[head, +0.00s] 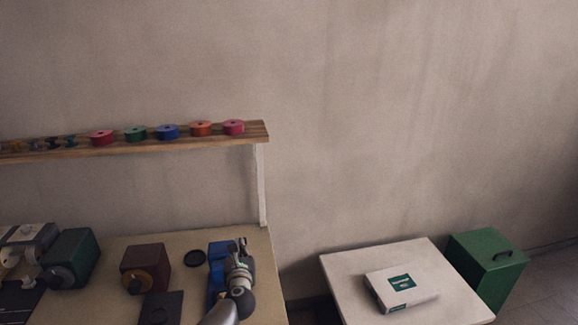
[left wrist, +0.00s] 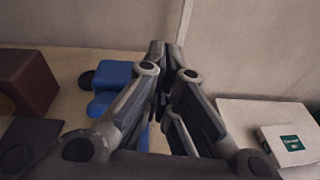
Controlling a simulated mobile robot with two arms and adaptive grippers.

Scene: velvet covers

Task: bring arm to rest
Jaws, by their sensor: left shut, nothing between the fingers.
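My left gripper (head: 241,246) is over the right end of the workbench (head: 262,262), in front of a blue device (head: 216,252) that it partly hides. In the left wrist view its fingers (left wrist: 165,48) come together at the tips with nothing between them. The blue device (left wrist: 112,76) shows there behind and left of the fingers. My right gripper is not in view.
A shelf (head: 190,143) above holds several coloured spools. A white table (head: 345,265) bears a flat box (head: 401,287). A green bin (head: 488,262) stands beside it.

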